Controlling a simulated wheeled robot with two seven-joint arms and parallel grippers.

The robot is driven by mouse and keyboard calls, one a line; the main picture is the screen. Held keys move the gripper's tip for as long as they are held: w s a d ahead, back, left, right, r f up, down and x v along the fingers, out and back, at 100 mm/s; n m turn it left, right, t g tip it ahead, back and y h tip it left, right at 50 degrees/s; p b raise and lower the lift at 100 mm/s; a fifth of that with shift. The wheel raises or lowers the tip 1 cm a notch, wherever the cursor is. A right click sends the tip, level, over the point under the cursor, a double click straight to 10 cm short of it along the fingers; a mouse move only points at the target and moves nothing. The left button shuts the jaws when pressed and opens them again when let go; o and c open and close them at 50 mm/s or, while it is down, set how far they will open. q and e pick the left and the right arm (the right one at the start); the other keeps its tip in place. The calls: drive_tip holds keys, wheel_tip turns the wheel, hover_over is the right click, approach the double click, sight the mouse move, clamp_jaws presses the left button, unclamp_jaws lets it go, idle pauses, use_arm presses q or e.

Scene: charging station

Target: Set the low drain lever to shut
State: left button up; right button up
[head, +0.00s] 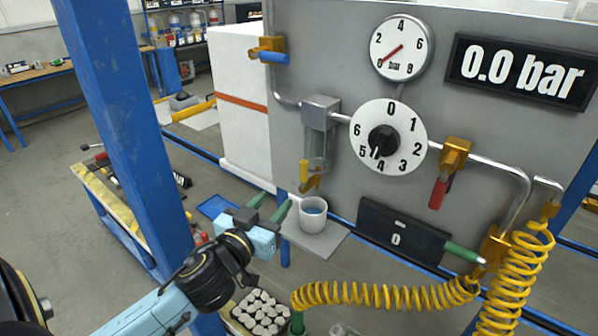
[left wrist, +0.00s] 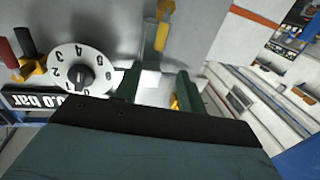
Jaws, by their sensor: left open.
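The low drain lever (head: 304,173) is a yellow handle below the clear filter bowl (head: 318,148) on the grey panel. It stands roughly upright beside the bowl's lower end, above a white cup (head: 313,214) of blue liquid. The lever also shows near the top of the left wrist view (left wrist: 161,36), which sees the panel upside down. My left gripper (head: 268,204) has green fingers, spread and empty, to the lower left of the lever and apart from it. The left wrist view shows nothing between the fingers (left wrist: 158,85). My right gripper is not in view.
The panel carries a black dial knob (head: 383,141), a gauge (head: 401,48), a blue-handled valve (head: 271,52) and a red-handled valve (head: 440,190). A yellow coiled hose (head: 390,295) hangs low right. A blue post (head: 125,120) stands at left, close to my left arm.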

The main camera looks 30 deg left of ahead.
sight(302, 171)
use_arm(q)
drive_tip(key=w, duration=0.3)
drive_tip(key=w+a+p, duration=0.1)
drive_tip(key=w, duration=0.3)
drive_tip(key=w+p, duration=0.1)
drive_tip(key=w, duration=0.3)
drive_tip(key=shift+w+a, duration=0.1)
drive_tip(key=shift+a, duration=0.1)
drive_tip(key=shift+w+f, duration=0.1)
drive_tip(key=shift+w, duration=0.6)
clamp_jaws()
